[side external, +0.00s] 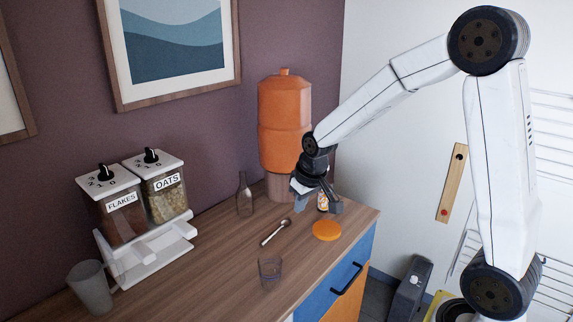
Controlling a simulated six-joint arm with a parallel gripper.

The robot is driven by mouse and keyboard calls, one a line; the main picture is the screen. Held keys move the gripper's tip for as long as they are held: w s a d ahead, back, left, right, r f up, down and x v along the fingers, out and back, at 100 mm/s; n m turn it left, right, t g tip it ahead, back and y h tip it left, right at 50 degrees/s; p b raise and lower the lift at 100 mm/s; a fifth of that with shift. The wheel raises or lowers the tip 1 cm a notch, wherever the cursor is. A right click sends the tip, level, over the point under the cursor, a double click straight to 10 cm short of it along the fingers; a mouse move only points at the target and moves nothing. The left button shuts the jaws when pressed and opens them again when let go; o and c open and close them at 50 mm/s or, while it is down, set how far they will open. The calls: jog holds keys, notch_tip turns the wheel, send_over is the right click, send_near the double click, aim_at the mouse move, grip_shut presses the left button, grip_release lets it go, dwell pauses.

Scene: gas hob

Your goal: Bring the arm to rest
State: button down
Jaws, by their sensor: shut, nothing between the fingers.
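My gripper (318,200) points down over the right end of the wooden counter (215,270), in front of the orange dispenser's base. It is shut and holds nothing. A small bottle with an orange and white label (323,203) shows at the gripper, partly hidden by it; I cannot tell whether they touch. My white arm reaches in from the right, bent at a high elbow.
An orange dispenser (284,115) stands behind my gripper. An orange lid-like disc (327,230), a spoon (275,232), a glass (270,272) and a clear bottle (244,196) are nearby. FLAKES (121,215) and OATS (166,195) dispensers and a jug (90,287) stand left.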

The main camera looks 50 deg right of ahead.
jog(key=s+a+f+n, duration=0.1)
jog(key=s+a+f, duration=0.1)
jog(key=s+a, duration=0.2)
jog(key=s+a+f+n, duration=0.1)
jog(key=s+a, duration=0.3)
jog(key=s, duration=0.5)
jog(key=shift+f+g+y, duration=0.3)
jog(key=shift+f, duration=0.35)
